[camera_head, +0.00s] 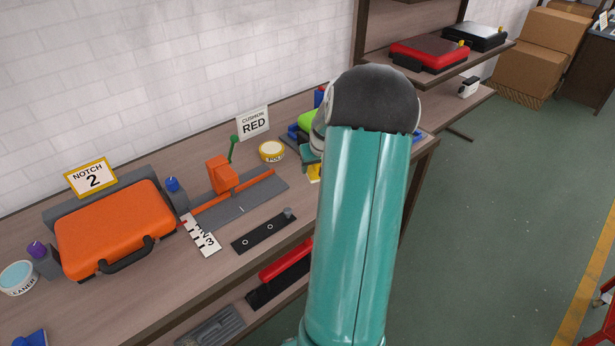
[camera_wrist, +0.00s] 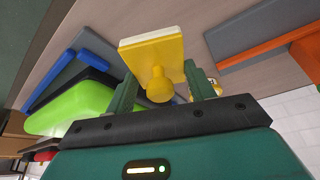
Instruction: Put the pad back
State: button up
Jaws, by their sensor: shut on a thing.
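The yellow pad (camera_wrist: 172,52) has a pale flat face and a round knob. In the wrist view it sits between the two fingers of my gripper (camera_wrist: 160,90), which is shut on it by the knob end. In the head view only a small yellow part of the pad (camera_head: 314,172) shows left of my arm. My arm hides most of my gripper there. I cannot tell from these views whether the pad touches the bench.
An orange case (camera_head: 115,230) lies at the left of the bench (camera_head: 165,290). An orange clamp (camera_head: 222,175) stands on a grey rail base.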

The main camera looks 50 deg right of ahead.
aim_at(309, 169)
jog(key=w+f, duration=0.3)
jog(key=shift+d+f, duration=0.25)
jog(key=shift+w+f, duration=0.2)
jog(key=shift+f, duration=1.55)
jog(key=o, duration=0.9)
jog(key=shift+f, duration=0.15)
